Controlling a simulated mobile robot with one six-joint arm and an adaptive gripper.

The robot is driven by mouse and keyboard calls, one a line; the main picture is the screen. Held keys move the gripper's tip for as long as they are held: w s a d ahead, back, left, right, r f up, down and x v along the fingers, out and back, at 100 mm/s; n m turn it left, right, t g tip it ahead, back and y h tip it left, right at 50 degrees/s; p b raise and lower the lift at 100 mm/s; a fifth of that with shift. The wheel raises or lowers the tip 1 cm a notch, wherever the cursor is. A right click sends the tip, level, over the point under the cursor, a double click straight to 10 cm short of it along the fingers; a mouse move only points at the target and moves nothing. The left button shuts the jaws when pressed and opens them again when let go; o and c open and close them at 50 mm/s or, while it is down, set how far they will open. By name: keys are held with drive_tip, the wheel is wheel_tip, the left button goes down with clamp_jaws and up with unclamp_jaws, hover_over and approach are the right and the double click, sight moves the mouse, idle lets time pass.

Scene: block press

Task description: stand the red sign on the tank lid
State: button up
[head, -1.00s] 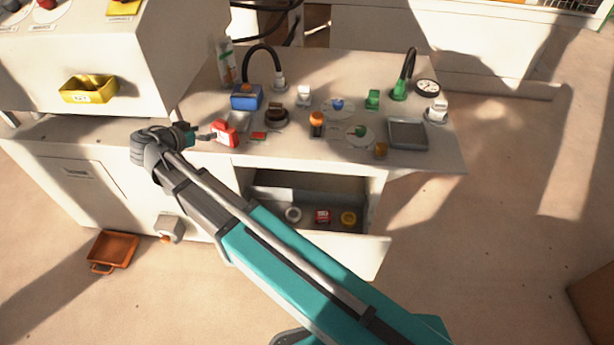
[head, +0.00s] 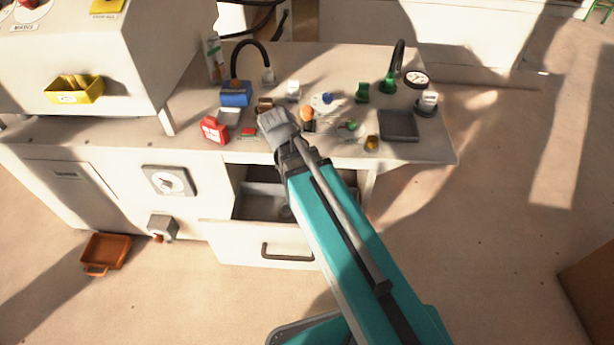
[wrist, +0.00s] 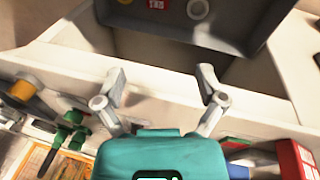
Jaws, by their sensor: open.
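A red block with white lettering (head: 213,130), which looks like the sign, stands upright at the table's front left edge. Another small red piece with white marks (wrist: 157,4) lies in the open drawer, at the top of the wrist view. My gripper (wrist: 162,86) is open, with nothing between its fingers, near the drawer's edge. A brown-topped round fitting (head: 265,104) is partly behind my wrist. I cannot tell for sure which part is the tank lid.
The open drawer (head: 255,236) juts out below the tabletop. A yellow bin (head: 75,90) hangs at left. An orange tray (head: 106,252) lies on the floor.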

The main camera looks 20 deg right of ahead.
drive_tip(key=s+d+y, duration=0.1)
drive_tip(key=s+n, duration=0.1)
drive_tip(key=s, duration=0.1)
drive_tip(key=s+d+y, duration=0.1)
drive_tip(key=shift+s+d+f+n+g+y, duration=0.2)
drive_tip(key=shift+d+f+n+g+y, duration=0.1)
drive_tip(key=shift+d+n, duration=0.1)
drive_tip(key=shift+c, duration=0.2)
idle(0.8)
